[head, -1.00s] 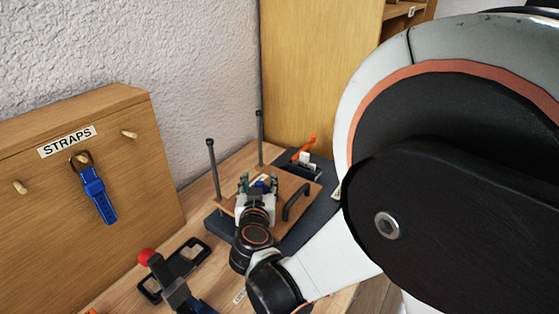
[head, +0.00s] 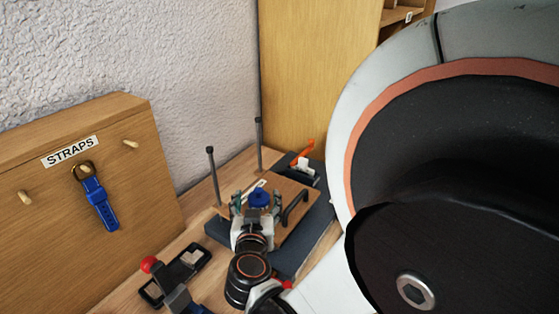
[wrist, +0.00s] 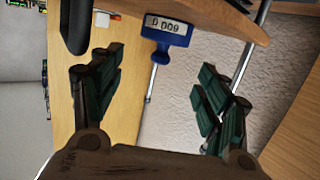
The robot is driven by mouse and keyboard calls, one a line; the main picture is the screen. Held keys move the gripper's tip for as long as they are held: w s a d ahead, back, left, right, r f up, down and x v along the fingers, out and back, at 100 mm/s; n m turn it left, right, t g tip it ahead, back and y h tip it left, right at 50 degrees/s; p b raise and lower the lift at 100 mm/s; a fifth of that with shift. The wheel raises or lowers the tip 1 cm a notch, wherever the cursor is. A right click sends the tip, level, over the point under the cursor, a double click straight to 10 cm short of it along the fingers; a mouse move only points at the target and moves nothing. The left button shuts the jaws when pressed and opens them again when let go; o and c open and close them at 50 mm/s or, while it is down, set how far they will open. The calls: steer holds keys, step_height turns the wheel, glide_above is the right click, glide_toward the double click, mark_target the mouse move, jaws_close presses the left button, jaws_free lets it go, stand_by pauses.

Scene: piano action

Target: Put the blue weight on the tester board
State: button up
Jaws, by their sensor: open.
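The blue weight (head: 259,199) stands on the wooden tester board (head: 292,227), which lies over a dark base. In the wrist view, which is turned over, the blue weight (wrist: 168,30) rests against the board (wrist: 222,14) and shows a white label. My gripper (head: 257,210) is open, with its green-padded fingers on the near side of the weight. In the wrist view my gripper (wrist: 157,100) has nothing between its fingers, and the weight shows past the fingertips with a gap.
A black handle (head: 295,207) stands on the board to the right. Two dark posts (head: 214,175) rise behind it. An orange-handled item (head: 304,153) lies at the back. A straps rack (head: 60,205) with a blue strap (head: 99,203) stands at left.

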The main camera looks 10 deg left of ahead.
steer(key=v, duration=0.6)
steer(key=shift+p, duration=0.45)
